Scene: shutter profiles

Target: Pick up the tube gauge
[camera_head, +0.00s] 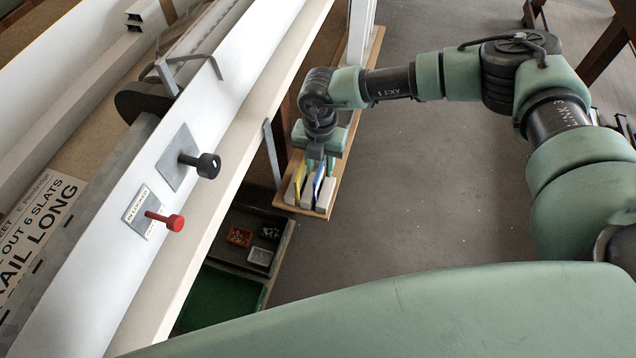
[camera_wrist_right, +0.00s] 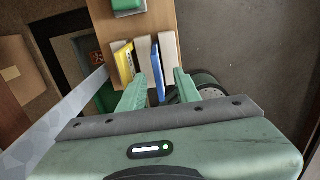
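A yellow flat piece (camera_head: 299,178) and a blue flat piece (camera_head: 319,180) stand between pale blocks (camera_head: 325,196) at the near end of a wooden shelf. Which piece is the tube gauge I cannot tell. In the right wrist view the yellow piece (camera_wrist_right: 124,64) is at the left and the blue piece (camera_wrist_right: 157,78) is between my finger lines. My right gripper (camera_head: 315,166) points down just over these pieces. Its fingers (camera_wrist_right: 159,88) are spread, with the blue piece and a pale block in the gap; contact is not visible. My left gripper is not in view.
The wooden shelf (camera_head: 365,75) runs away from me beside a long white rail (camera_head: 240,75). A black knob (camera_head: 207,165) and a red knob (camera_head: 175,222) stick out from the rail. A dark tray (camera_head: 262,236) with small bins lies lower. Open floor is at the right.

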